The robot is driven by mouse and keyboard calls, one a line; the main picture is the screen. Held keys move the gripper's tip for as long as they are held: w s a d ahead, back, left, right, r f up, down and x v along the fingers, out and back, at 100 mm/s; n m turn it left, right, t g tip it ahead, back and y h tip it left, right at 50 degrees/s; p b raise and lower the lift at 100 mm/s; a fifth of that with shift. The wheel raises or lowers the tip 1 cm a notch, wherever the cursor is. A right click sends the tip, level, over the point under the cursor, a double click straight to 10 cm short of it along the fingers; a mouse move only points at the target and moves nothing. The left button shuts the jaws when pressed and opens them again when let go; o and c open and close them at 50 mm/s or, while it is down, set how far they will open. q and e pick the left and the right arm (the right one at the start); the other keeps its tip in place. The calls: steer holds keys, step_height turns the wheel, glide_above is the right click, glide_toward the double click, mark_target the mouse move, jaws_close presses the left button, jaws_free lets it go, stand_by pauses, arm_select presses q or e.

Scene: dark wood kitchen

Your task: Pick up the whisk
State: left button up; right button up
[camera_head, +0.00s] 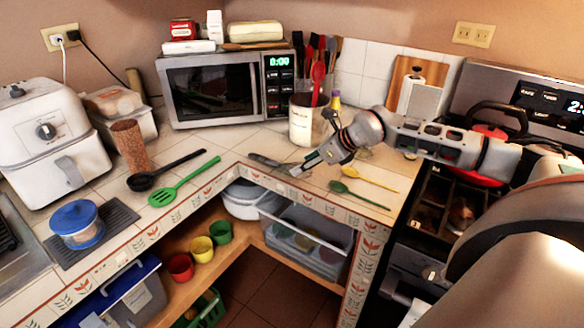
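My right gripper (300,168), on the arm that comes in from the right, is low over the counter corner, right of the microwave's front. Its fingertips are at the near end of a dark grey, thin utensil (264,161) that lies on the tiles. This may be the whisk, but its head is hidden or too small to make out. I cannot tell whether the fingers touch it or are closed on it. My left gripper is not in view.
A crock of utensils (301,122) stands just behind the gripper. A yellow spoon (369,179) and a green spoon (357,194) lie to its right. A black ladle (160,175) and a green slotted spatula (184,182) lie left. The counter's front edge (300,190) is close.

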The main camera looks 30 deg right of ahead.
mark_target(296, 164)
steer(key=x, duration=0.3)
steer(key=shift+w+d+p, duration=0.1)
steer(key=shift+w+p, duration=0.3)
steer(key=shift+w, duration=0.05)
steer(key=shift+w+f, duration=0.4)
steer(key=shift+f, duration=0.1)
steer(key=c, duration=1.2)
steer(key=shift+r, duration=0.1)
